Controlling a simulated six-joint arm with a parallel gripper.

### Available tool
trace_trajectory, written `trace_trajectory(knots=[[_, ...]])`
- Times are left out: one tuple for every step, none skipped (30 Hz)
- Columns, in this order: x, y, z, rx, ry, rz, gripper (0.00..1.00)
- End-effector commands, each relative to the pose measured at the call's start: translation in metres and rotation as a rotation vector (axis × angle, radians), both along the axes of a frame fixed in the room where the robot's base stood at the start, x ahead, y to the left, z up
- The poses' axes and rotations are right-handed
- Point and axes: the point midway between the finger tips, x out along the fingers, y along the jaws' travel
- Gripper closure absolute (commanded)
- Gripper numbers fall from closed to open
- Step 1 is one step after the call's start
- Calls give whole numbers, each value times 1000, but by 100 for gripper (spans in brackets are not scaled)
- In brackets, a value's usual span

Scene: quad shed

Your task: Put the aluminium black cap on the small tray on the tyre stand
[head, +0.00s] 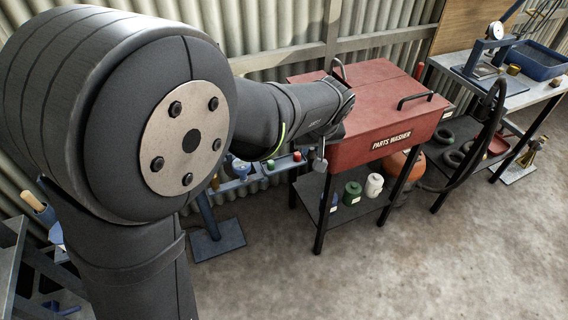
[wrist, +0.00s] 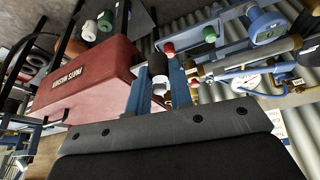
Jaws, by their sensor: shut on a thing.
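My gripper (wrist: 160,80) shows in the wrist view as two blue fingers, shut on a dark black cap (wrist: 158,64) with a pale part at its lower end. In the head view my gripper (head: 321,150) is at the end of my outstretched arm, in front of the parts washer's left side, and is too small to read clearly. I cannot tell for certain which surface is the small tray.
The red parts washer (head: 385,125) stands on a table with bottles (head: 352,195) on its lower shelf. A workbench (head: 500,90) and tyres (head: 455,157) are at the right. In the wrist view, a green cap (wrist: 209,34) and a gauge (wrist: 245,82) are near the fingers. The front floor is clear.

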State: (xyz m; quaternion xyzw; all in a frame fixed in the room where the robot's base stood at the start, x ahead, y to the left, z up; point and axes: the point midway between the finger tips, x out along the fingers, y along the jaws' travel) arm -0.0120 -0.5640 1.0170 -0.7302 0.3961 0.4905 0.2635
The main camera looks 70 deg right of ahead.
Motion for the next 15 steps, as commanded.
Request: trace_trajectory(knots=[[-7, 0, 0, -2, -1, -3, 100], [-10, 0, -1, -2, -2, -3, 100], [-12, 0, -1, -3, -1, -1, 100], [-11, 0, -3, -3, -2, 0, 100], [-10, -1, -4, -4, -2, 1, 100], [-6, -3, -8, -2, -3, 3, 100], [-1, -5, -11, -2, -3, 4, 100], [5, -7, -14, -2, -3, 5, 100], [13, -10, -19, -2, -2, 6, 100], [19, -13, -24, 0, -2, 6, 100], [26, -16, -28, -1, -1, 7, 100], [35, -19, -34, -1, -1, 7, 100], [41, -22, -38, 0, -2, 6, 100], [47, -25, -42, -1, -1, 7, 100], [56, -29, -47, -1, -2, 6, 100]])
